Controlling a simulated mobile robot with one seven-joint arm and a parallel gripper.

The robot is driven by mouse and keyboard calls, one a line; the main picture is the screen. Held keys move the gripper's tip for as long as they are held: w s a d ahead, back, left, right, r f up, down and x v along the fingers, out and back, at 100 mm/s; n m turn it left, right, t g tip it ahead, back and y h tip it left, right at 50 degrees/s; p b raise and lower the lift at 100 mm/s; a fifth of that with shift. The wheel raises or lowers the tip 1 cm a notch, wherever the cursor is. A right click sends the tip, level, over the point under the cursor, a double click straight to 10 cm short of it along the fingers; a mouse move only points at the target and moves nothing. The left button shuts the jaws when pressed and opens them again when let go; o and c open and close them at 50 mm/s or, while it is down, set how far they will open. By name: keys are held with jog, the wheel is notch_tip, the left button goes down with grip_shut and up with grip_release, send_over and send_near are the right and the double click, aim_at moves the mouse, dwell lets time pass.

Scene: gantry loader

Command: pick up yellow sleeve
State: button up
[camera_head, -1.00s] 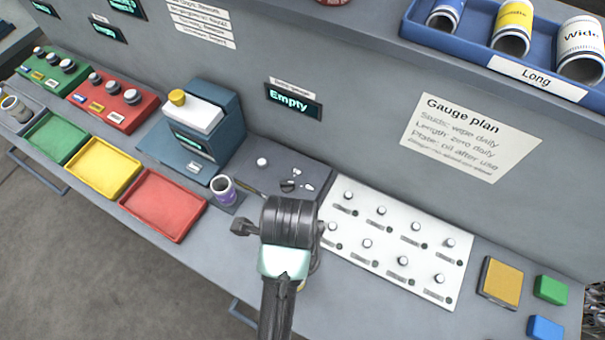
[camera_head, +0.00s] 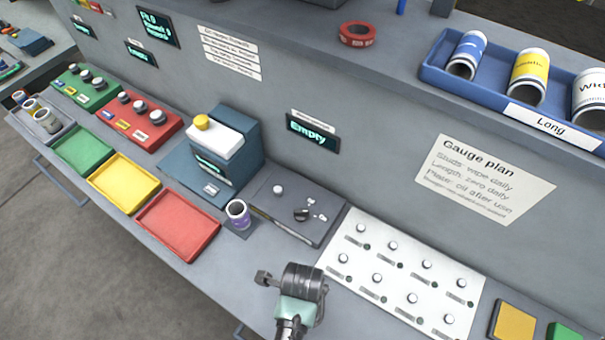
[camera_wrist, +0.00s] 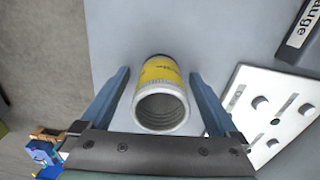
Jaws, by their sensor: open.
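A yellow sleeve (camera_wrist: 160,72) with a pale ribbed end and an open bore shows in the wrist view, over the grey bench top. It lies between the two spread fingers of my gripper (camera_wrist: 160,80), with a gap on each side. My gripper is open. In the head view my gripper (camera_head: 298,285) is low over the bench, left of the white stud plate, and the sleeve between its fingers cannot be made out there. Another yellow-banded sleeve (camera_head: 528,78) lies in the blue "Long" tray (camera_head: 440,78) on the shelf.
The white stud plate (camera_head: 397,300) is right of my gripper. A purple sleeve (camera_head: 238,214) stands beside the red tray (camera_head: 180,226). A dark gauge plate (camera_head: 283,222) lies behind. Yellow and green trays and several more sleeves are at left.

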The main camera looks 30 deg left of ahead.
grip_shut()
dwell(0.5)
notch_tip(320, 180, up, 10)
dwell(0.6)
jog(key=shift+r, duration=0.1)
jog(key=shift+r+p, duration=2.15)
jog(key=shift+p, duration=0.45)
